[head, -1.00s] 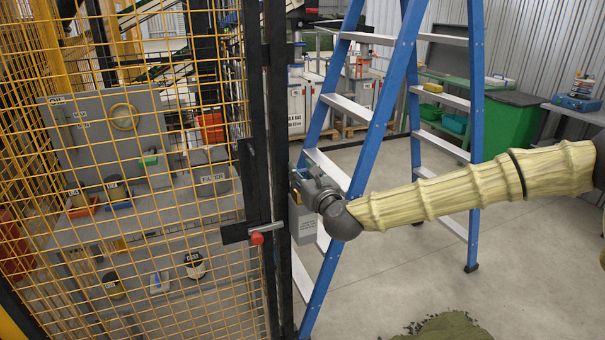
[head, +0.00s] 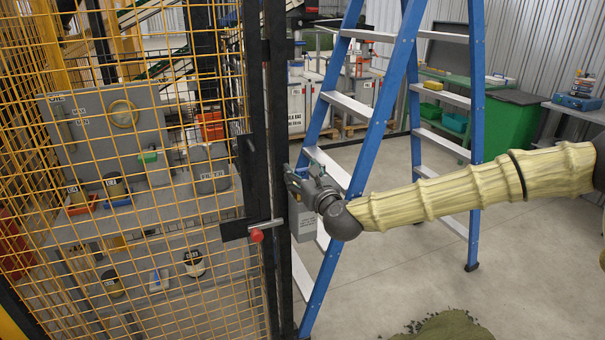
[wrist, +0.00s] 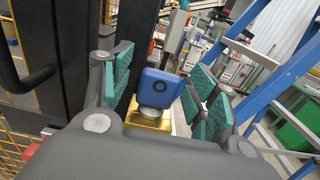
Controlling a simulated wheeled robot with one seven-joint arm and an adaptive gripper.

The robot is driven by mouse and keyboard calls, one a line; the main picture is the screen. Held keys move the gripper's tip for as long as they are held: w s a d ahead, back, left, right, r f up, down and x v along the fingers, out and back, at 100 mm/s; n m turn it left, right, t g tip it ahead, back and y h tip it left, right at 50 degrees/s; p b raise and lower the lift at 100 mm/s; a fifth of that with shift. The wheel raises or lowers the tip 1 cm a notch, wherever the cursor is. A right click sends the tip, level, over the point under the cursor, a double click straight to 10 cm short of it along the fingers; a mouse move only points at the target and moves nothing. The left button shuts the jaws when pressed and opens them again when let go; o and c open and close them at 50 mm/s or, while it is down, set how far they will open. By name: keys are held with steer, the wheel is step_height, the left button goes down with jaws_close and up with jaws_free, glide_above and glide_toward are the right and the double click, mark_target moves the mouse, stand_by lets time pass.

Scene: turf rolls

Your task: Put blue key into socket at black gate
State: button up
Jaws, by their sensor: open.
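The blue key (wrist: 160,88) has a square blue head with a dark round mark and a silver collar. In the wrist view it stands upright at a brass socket block (wrist: 148,122), its collar at the block's top; how deep it sits is hidden. My gripper (wrist: 163,82) is open, its green-padded fingers on either side of the key head, with visible gaps. In the head view my gripper (head: 304,172) is beside the black gate (head: 255,150) post, above a grey box (head: 305,222); the key is not clearly visible there.
A blue stepladder (head: 372,120) stands right behind my gripper. The gate has a latch with a red knob (head: 257,236). Yellow mesh (head: 130,180) fences off a grey bench and panel on the left.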

steer(key=shift+s, duration=0.15)
steer(key=v, duration=1.1)
steer(key=shift+s+d, duration=0.2)
steer(key=shift+s, duration=0.15)
steer(key=s+a+f+n+g, duration=0.1)
steer(key=s+f+n+g, duration=0.35)
steer(key=f, duration=0.65)
steer(key=s+a+f+n+g, duration=0.1)
steer(key=s+f+n+g, duration=0.1)
steer(key=s+f+n, duration=0.65)
steer(key=s+a+f+n+g, duration=0.1)
steer(key=s+f+n+g, duration=0.3)
steer(key=f, duration=0.9)
steer(key=s+d+f+n+g+h, duration=0.1)
steer(key=s+d+f+n+h, duration=0.2)
steer(key=s+f, duration=0.6)
steer(key=s+d+f+n+g+h, duration=0.2)
steer(key=s+d+f+n, duration=0.2)
steer(key=s+d, duration=0.4)
steer(key=s+d+f+n+g+h, duration=0.2)
steer(key=s+d+f+n+g, duration=0.1)
steer(key=s+d+n, duration=0.4)
steer(key=s+d+f, duration=0.1)
steer(key=d, duration=0.2)
